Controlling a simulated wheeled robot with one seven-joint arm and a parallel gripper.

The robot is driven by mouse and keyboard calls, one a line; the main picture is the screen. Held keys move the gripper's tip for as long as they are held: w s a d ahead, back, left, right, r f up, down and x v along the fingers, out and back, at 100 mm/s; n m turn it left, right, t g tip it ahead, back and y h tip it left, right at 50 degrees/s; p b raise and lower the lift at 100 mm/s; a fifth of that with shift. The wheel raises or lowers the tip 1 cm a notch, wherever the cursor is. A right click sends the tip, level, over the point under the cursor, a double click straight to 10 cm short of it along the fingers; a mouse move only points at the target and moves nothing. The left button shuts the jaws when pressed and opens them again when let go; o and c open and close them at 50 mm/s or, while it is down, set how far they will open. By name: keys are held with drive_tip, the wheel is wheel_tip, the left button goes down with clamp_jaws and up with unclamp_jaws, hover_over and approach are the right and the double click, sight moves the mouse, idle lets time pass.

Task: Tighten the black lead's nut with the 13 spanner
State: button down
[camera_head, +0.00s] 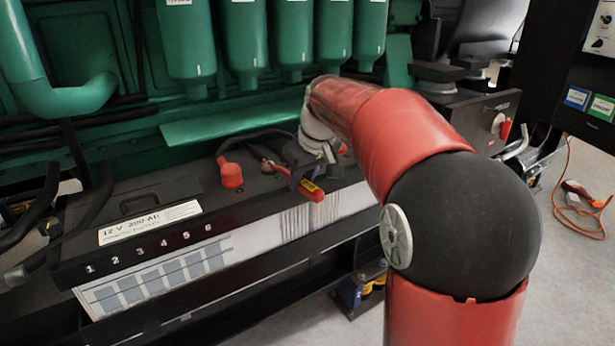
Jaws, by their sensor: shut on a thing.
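My gripper (309,164) is at the end of my red arm, low over the right part of the battery top. It is shut on a red-handled tool (314,193) with a yellow band, which looks like the 13 spanner; its size mark cannot be read. The tool's handle points toward the front edge of the battery. The battery (150,220) is a long black-topped case marked 12 V 200 Ah. A black lead (262,133) runs over its top toward my gripper. The lead's nut and the spanner's head are hidden or too small to make out.
A red terminal boot (229,172) stands on the battery left of my gripper. Green engine parts (245,40) hang close behind and above. A handheld tool with an orange cord (580,192) lies on the floor.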

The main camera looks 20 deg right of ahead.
drive_tip(key=shift+s+a+m+h, duration=0.15)
drive_tip(key=shift+s+a+m, duration=0.05)
drive_tip(key=shift+a+m, duration=0.3)
drive_tip(key=shift+s+a+m+h, duration=0.15)
drive_tip(key=shift+a+m, duration=0.25)
drive_tip(key=shift+a, duration=0.25)
drive_tip(key=shift+s+a+m, duration=0.1)
drive_tip(key=shift+a+m, duration=0.5)
drive_tip(key=shift+a, duration=0.05)
drive_tip(key=shift+a+n, duration=0.2)
drive_tip(key=shift+n, duration=0.2)
drive_tip(key=shift+d+r+n+p, duration=0.1)
drive_tip(key=shift+d+n+p, duration=0.1)
drive_tip(key=shift+n+p, duration=0.1)
drive_tip(key=shift+d, duration=0.2)
drive_tip(key=shift+d+n, duration=0.1)
drive_tip(key=shift+n, duration=0.2)
drive_tip(key=shift+w+d, duration=0.2)
